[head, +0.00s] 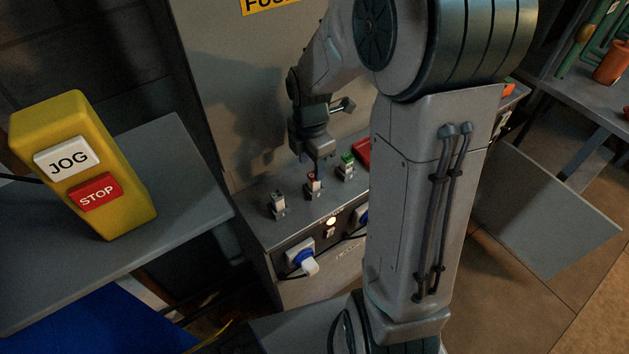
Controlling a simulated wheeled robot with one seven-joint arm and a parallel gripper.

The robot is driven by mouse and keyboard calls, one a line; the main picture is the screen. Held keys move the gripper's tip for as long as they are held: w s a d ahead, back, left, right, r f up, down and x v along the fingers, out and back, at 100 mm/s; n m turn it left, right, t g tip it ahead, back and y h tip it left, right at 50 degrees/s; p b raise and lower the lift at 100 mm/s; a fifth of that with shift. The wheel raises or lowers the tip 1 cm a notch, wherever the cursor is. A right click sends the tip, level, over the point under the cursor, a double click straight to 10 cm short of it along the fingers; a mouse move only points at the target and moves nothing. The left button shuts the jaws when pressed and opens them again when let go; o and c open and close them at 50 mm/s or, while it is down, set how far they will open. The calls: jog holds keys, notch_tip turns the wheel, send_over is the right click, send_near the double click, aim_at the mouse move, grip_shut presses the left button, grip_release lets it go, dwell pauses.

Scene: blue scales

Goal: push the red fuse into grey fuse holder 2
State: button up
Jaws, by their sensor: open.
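Three small grey fuse holders stand in a row on top of a grey cabinet. The middle grey holder (313,190) has a small red piece, apparently the red fuse (311,175), at its top. I cannot tell how deep it sits, or read any holder number. The left grey holder (278,207) shows no coloured piece. The right grey holder (345,173) has a green piece (347,158) on top. My gripper (318,163) points down just above the middle holder, open; its fingertips are small and dark, and contact with the red piece cannot be told.
A red tray-like object (363,153) is partly hidden behind my arm's column. The cabinet front (330,250) carries blue sockets, a white plug and a lit button. An upright panel (235,80) rises behind the holders.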

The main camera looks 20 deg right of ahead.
aim_at(314, 182)
jog(key=f, duration=0.4)
jog(key=shift+s+d, duration=0.2)
jog(key=shift+s, duration=0.15)
jog(key=shift+f, duration=0.55)
jog(key=shift+c, duration=0.4)
grip_shut()
jog(key=shift+r, duration=0.1)
